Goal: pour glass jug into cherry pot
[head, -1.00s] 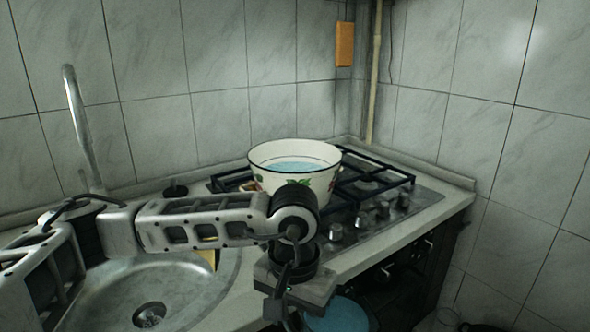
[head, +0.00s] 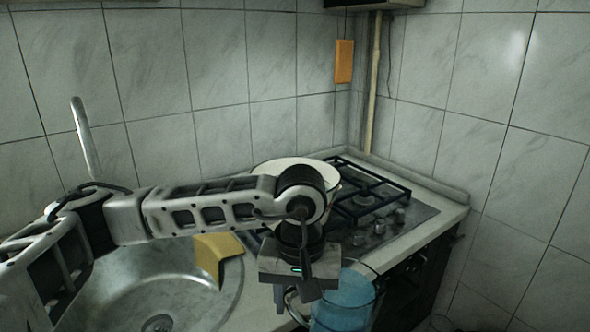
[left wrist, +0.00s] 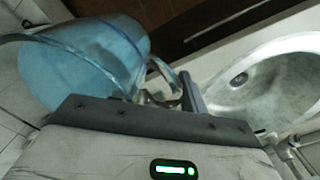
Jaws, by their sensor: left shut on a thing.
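The glass jug (head: 343,302), clear and holding blue liquid, is in front of the stove's front edge, low in the head view. My left gripper (head: 292,296) is shut on its handle. In the left wrist view the jug (left wrist: 80,65) lies at the upper left and its handle runs between the fingers (left wrist: 165,88). The white enamel cherry pot (head: 333,178) stands upright on the stove behind my left arm, which hides most of its front and its contents. The jug is apart from the pot, nearer to me. My right gripper is not in view.
The stove (head: 410,215) has dark grates and knobs at its front. A metal sink (head: 185,300) with a faucet (head: 85,140) is at the left. A yellow angular object (head: 218,252) is beside the sink. Tiled walls close off the back and right.

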